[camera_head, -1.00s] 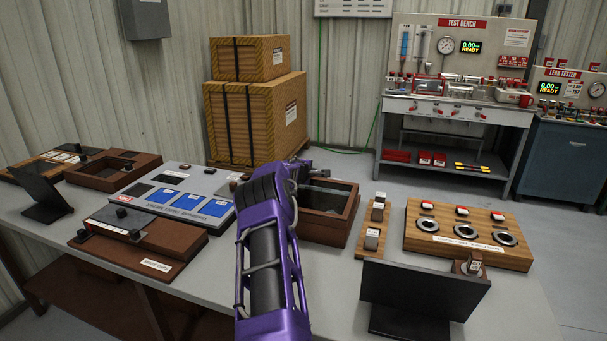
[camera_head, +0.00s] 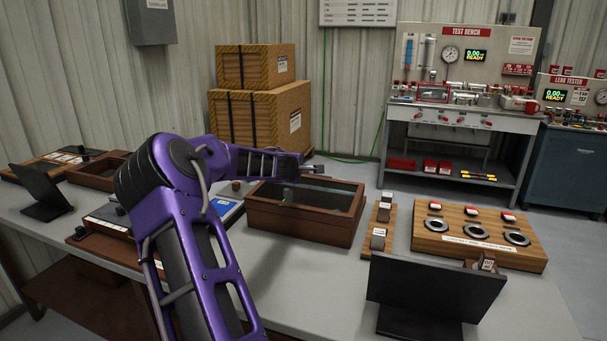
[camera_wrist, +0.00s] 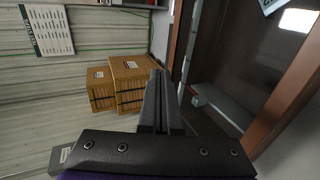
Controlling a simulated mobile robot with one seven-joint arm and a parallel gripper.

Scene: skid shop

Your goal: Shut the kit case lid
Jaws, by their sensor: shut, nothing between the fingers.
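The kit case appears to be the brown wooden box (camera_head: 300,229) at the middle of the bench in the head view. Its top shows a brown frame around a dark, glassy area with a small grey post in it. I cannot tell from this whether the lid is fully down. My gripper (camera_head: 318,168) is shut and empty, just above the box's far edge; contact is not clear. In the wrist view, my shut fingers (camera_wrist: 158,100) point past a brown frame (camera_wrist: 285,95) with a dark pane on the right. My arm hides part of the bench left of the box.
A wooden board with rings (camera_head: 480,240) and a narrow block strip (camera_head: 380,228) lie right of the box. A black panel (camera_head: 435,285) stands in front. A grey board with blue patches (camera_head: 228,208) is left. Crates (camera_head: 262,120) and a test bench (camera_head: 460,115) stand behind.

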